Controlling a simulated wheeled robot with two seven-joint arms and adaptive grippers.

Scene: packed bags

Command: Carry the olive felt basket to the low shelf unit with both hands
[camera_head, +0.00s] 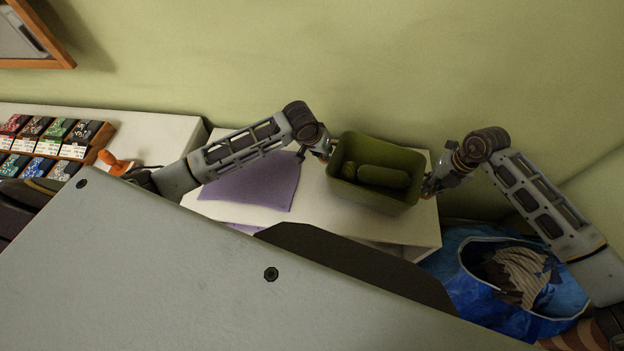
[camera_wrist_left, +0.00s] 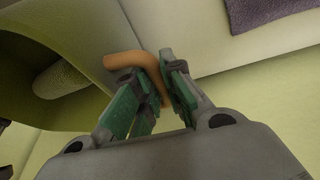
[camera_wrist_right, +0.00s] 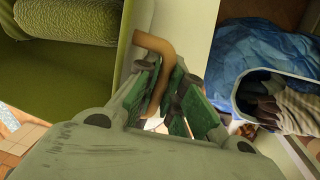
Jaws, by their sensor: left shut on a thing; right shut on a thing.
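The olive felt basket (camera_head: 372,203) is over the white low shelf unit (camera_head: 423,232), with rolled green items (camera_head: 383,177) inside it. I cannot tell whether its base touches the top. My left gripper (camera_head: 328,151) is at the basket's left side, shut on a tan handle (camera_wrist_left: 128,61) in the left wrist view. My right gripper (camera_head: 428,186) is at the right side, shut on the other tan handle (camera_wrist_right: 155,43) in the right wrist view. The basket's underside is hidden.
A purple cloth (camera_head: 258,183) lies on the unit's top, left of the basket. A blue bag (camera_head: 465,285) with striped cloth stands at the right. A counter with small packets (camera_head: 45,138) and an orange-handled item (camera_head: 115,162) is at the left. The green wall is close behind.

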